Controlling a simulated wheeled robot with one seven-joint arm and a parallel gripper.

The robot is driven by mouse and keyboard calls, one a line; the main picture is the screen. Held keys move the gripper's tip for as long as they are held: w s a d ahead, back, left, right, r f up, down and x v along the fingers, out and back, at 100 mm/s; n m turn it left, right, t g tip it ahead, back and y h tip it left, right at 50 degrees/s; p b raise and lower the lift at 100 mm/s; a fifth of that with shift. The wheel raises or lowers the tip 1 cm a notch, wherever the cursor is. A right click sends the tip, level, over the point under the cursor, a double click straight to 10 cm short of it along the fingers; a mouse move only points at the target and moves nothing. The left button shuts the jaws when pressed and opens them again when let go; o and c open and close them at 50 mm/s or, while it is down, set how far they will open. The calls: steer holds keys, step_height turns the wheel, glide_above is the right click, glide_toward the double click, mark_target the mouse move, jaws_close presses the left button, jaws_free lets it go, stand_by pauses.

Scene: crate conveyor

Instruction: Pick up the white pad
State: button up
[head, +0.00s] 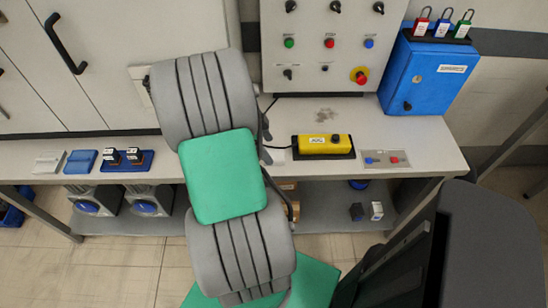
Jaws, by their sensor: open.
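A small white pad (48,162) lies flat on the bench top at the far left in the head view. A blue pad (80,162) lies just right of it, a little apart. My arm, with grey ribbed links and a green panel, rises through the middle of the view, well to the right of the white pad. My gripper cannot be made out. The arm hides part of the bench. Another pale flat patch (274,156) shows partly beside the arm, and I cannot tell what it is.
A blue tray (150,165) with two dark items stands right of the pads. A yellow pendant (325,144), a grey plate with small knobs (386,160) and a blue lockout box (422,78) are on the right. Cabinets (100,65) back the bench; its front left is clear.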

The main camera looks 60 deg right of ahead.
mark_target(273, 155)
steer(key=x, duration=0.4)
steer(key=shift+d+f, duration=0.15)
steer(key=shift+f, duration=0.2)
steer(key=shift+w, duration=0.1)
steer(key=c, duration=1.4)
steer(key=shift+r, duration=0.15)
steer(key=shift+r, duration=0.3)
step_height(273, 155, up, 3)
steer(key=shift+w+f, duration=0.1)
steer(key=a+r, duration=0.9)
steer(key=a, duration=0.5)
steer(key=shift+w+r+b, duration=0.2)
steer(key=shift+w+b, duration=0.05)
steer(key=shift+b, duration=0.05)
